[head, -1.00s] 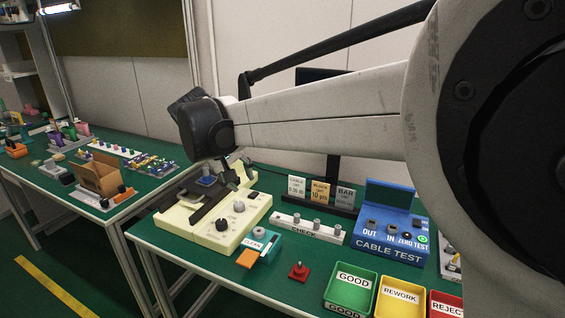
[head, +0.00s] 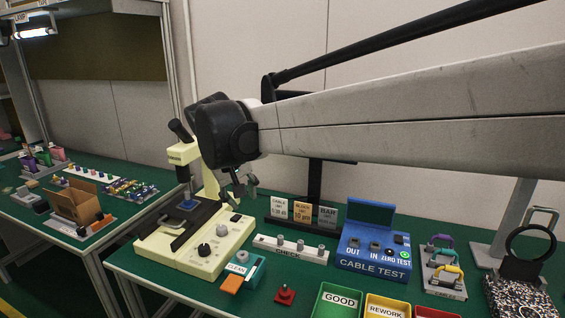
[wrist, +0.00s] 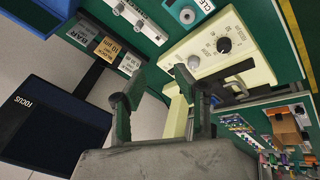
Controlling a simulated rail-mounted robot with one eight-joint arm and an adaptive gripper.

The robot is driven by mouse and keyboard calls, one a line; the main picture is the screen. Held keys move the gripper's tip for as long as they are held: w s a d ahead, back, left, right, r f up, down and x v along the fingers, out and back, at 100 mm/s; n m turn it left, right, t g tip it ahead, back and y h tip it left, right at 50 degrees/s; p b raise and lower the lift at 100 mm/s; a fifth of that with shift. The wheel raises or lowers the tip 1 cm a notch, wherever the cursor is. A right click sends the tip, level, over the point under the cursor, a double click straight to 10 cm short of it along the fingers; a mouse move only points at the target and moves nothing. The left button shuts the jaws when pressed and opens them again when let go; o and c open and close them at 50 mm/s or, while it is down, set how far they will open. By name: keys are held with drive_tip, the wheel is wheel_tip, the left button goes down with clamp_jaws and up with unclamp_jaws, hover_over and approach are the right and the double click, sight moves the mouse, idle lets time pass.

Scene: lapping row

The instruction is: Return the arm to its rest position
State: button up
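My arm reaches across the head view from the right. Its wrist is a dark joint, and my gripper (head: 238,190) hangs below it, small and partly dark against the cream machine (head: 206,245). In the wrist view my gripper (wrist: 153,88) shows two dark green-grey fingers set apart, with nothing between them. The cream machine also shows beyond the fingers in the wrist view (wrist: 250,72), apart from them.
The green bench holds the CHECK strip (head: 290,247), the blue CABLE TEST box (head: 372,262), label stands (head: 300,212), and the GOOD bin (head: 340,300). A dark monitor (wrist: 50,125) shows in the wrist view. A second bench (head: 25,225) stands at left.

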drive_tip(key=s+d+r+m+p, duration=0.1)
drive_tip(key=s+d, duration=0.3)
drive_tip(key=d, duration=0.3)
drive_tip(key=s+d+r+m+y, duration=0.1)
drive_tip(key=s+d, duration=0.2)
drive_tip(key=d, duration=0.4)
drive_tip(key=s+d+r+m+p, duration=0.1)
drive_tip(key=s+d, duration=0.3)
drive_tip(key=d, duration=0.3)
drive_tip(key=s+d+f+m+t+p, duration=0.1)
drive_tip(key=s+d+f+m+t, duration=0.1)
drive_tip(key=s+d+f, duration=0.5)
drive_tip(key=s+d+m, duration=0.1)
drive_tip(key=s+d, duration=0.3)
drive_tip(key=s, duration=0.3)
drive_tip(key=shift+s+d+m, duration=0.15)
drive_tip(key=shift+d+m, duration=0.15)
